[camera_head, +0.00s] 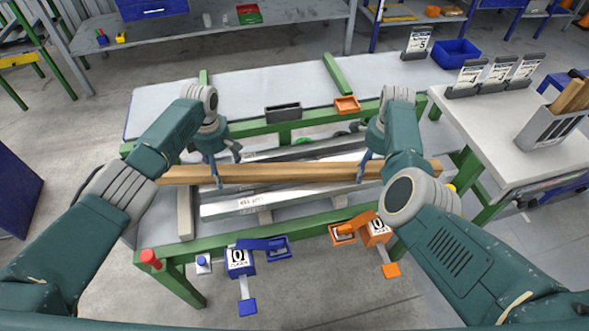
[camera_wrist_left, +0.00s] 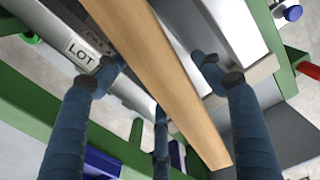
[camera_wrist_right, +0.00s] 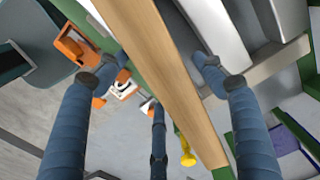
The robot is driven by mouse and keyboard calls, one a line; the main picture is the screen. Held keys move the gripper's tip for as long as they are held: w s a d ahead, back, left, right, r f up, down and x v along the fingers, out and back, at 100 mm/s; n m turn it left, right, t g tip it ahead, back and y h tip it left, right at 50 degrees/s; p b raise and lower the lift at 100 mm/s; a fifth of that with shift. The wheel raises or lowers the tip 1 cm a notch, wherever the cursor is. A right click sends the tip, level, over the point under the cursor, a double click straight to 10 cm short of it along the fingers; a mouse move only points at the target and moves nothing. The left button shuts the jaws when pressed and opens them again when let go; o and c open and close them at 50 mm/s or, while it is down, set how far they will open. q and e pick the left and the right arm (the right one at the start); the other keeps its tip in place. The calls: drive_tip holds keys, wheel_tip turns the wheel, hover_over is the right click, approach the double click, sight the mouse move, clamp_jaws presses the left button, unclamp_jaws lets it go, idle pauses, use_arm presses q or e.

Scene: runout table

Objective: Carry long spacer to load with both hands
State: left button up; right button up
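The long spacer (camera_head: 290,172) is a plain wooden bar running left to right across the front of the runout table. My left gripper (camera_head: 217,172) is over its left part and my right gripper (camera_head: 364,166) over its right part. In the left wrist view the spacer (camera_wrist_left: 160,75) passes diagonally between the spread fingers (camera_wrist_left: 158,68), with a gap at the right finger. In the right wrist view the spacer (camera_wrist_right: 160,75) also lies between spread fingers (camera_wrist_right: 160,66), with gaps beside it. I cannot tell whether the spacer touches anything below.
Pale metal bars (camera_head: 285,200) lie behind and below the spacer. A blue fixture (camera_head: 240,262) and an orange fixture (camera_head: 375,232) stand at the front edge. A grey bin (camera_head: 283,112) and an orange tray (camera_head: 347,105) sit behind. A side table (camera_head: 490,120) with signs stands right.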

drive_tip(key=shift+r, duration=0.1)
use_arm(q)
wheel_tip(320, 180, up, 12)
use_arm(e)
wheel_tip(320, 180, up, 12)
idle(0.7)
use_arm(q)
drive_tip(key=shift+s+f, duration=0.1)
use_arm(e)
drive_tip(key=shift+f, duration=0.2)
